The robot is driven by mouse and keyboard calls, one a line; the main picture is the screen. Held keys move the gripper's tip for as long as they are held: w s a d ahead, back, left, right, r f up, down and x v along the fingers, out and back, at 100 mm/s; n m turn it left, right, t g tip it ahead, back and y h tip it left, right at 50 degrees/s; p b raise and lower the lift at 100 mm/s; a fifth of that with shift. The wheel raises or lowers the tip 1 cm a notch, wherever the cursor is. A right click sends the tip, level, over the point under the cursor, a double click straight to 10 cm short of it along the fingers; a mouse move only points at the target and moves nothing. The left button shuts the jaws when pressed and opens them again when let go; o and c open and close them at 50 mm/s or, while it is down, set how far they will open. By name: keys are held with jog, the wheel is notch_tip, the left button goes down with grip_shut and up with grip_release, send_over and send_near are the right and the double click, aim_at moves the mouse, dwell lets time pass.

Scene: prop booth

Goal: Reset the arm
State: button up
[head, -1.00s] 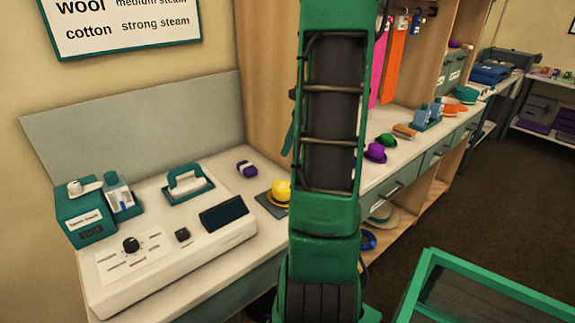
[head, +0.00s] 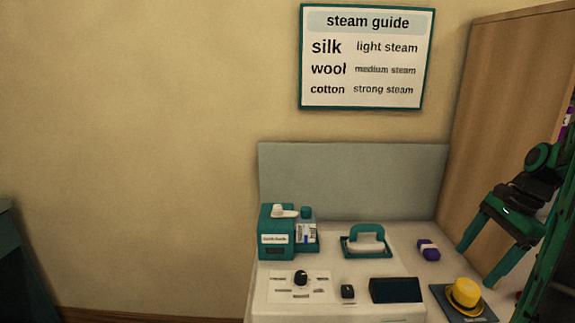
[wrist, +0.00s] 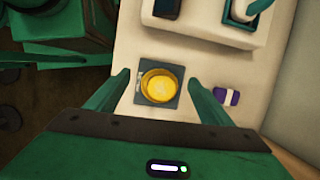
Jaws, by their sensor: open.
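My gripper (head: 477,268) is at the right of the head view, pointing down and to the left. It is open and empty. In the wrist view its two green fingers stand wide apart, and between them in the picture (wrist: 159,78) lies a small yellow hat (wrist: 160,88). The hat rests on a dark square mat (wrist: 141,99) on the counter. Part of my arm is cut off at the right edge.
A white control panel (head: 335,312) with a dark knob stands on the counter. Behind it are a teal dispenser (head: 277,240) with a bottle and a steam iron (head: 366,240) in a tray. A purple roll (head: 428,250) lies near the wooden panel (head: 500,110). A steam guide hangs above.

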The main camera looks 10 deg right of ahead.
jog(key=s+a+n+g+h, duration=0.1)
jog(key=s+a+n+h, duration=0.1)
jog(key=s+a+n, duration=1)
jog(key=shift+a+f+n+g+h, duration=0.2)
jog(key=shift+a+n+g+h, duration=0.15)
jog(key=shift+a+n, duration=0.9)
jog(key=shift+a+m, duration=0.3)
jog(key=shift+m, duration=0.05)
